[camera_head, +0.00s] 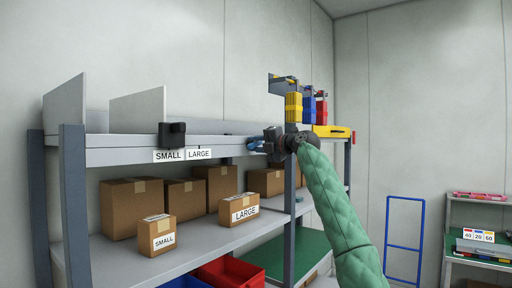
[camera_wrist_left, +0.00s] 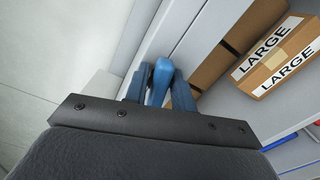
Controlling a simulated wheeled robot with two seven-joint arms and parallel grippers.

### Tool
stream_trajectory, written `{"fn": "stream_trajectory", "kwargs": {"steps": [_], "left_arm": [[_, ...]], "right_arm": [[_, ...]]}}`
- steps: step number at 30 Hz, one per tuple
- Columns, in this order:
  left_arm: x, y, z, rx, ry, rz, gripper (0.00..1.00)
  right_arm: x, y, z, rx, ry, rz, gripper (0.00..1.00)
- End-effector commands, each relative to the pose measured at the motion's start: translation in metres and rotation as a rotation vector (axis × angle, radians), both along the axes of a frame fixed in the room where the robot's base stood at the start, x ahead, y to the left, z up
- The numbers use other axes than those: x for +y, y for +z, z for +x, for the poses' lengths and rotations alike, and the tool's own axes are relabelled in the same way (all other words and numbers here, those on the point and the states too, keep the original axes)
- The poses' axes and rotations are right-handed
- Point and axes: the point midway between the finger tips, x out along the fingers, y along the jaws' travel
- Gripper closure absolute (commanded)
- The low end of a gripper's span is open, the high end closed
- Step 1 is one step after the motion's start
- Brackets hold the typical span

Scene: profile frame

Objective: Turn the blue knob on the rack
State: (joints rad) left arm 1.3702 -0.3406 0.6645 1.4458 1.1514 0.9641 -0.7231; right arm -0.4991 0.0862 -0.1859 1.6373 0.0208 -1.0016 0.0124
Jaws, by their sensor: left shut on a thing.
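The blue knob (camera_wrist_left: 162,78) sits between the two dark blue fingers of my left gripper (camera_wrist_left: 159,92) in the left wrist view. My left gripper is shut on it. In the head view the left gripper (camera_head: 258,145) is at the front edge of the rack's upper shelf (camera_head: 228,149), right of the LARGE label. Blue shows at its tip there, but knob and fingers cannot be told apart. My right gripper is in neither view.
Cardboard boxes, including SMALL (camera_head: 157,236) and LARGE (camera_head: 239,210), stand on the shelf below. A black block (camera_head: 172,135) is on the upper edge. Yellow, blue and red bins (camera_head: 293,107) hang behind the gripper. A blue frame (camera_head: 404,240) stands at right.

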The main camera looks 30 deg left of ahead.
Motion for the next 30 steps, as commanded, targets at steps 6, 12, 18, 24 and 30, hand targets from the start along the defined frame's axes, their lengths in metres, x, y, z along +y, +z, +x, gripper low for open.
{"fn": "stream_trajectory", "kwargs": {"steps": [6,12,18,24,30], "left_arm": [[-0.0012,0.0,0.001,0.153,-0.003,0.013,0.97],[-0.001,-0.0006,0.0007,0.251,-0.002,0.021,0.98],[-0.0007,-0.0013,0.0009,0.3,-0.002,0.025,0.98],[-0.0007,-0.0015,0.0009,0.315,-0.002,0.026,0.97],[-0.0007,-0.0015,0.0009,0.315,-0.002,0.026,0.97]], "right_arm": [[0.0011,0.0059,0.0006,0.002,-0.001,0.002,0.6],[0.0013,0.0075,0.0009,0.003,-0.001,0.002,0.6],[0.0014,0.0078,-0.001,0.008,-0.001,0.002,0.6],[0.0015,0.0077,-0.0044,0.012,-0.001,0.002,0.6],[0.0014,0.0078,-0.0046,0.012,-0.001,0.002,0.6]]}}
